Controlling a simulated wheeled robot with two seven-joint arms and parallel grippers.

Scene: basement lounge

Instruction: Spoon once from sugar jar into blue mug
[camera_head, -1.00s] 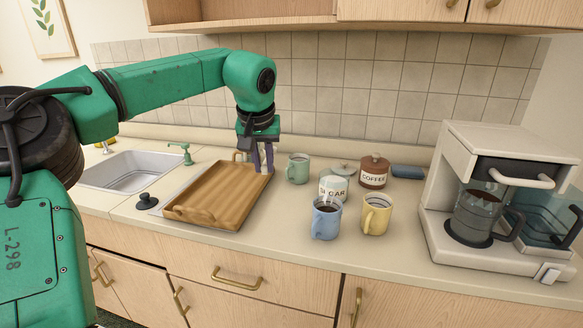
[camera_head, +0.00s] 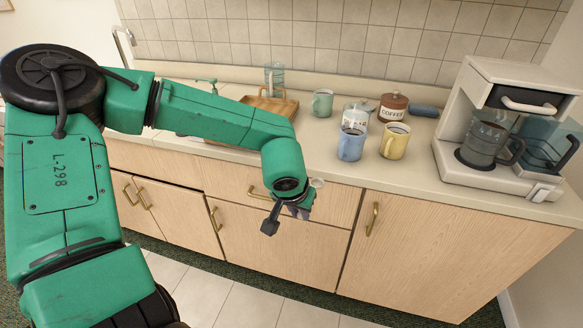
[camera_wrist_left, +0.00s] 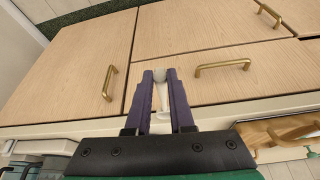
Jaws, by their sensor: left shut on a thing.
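My left gripper (camera_head: 299,210) is in front of the drawer fronts, below the counter edge. In the wrist view the left gripper (camera_wrist_left: 160,75) is shut on a pale spoon (camera_wrist_left: 162,92), which lies between its fingers. The spoon's rounded end (camera_head: 316,183) shows in the head view. The blue mug (camera_head: 351,146) stands upright near the counter's front edge, with dark liquid in it. The sugar jar (camera_head: 352,114) stands behind it, its label partly hidden by the mug. My right gripper is not in view.
A yellow mug (camera_head: 395,144) stands right of the blue mug. The coffee jar (camera_head: 393,107) and a green mug (camera_head: 322,103) are farther back.

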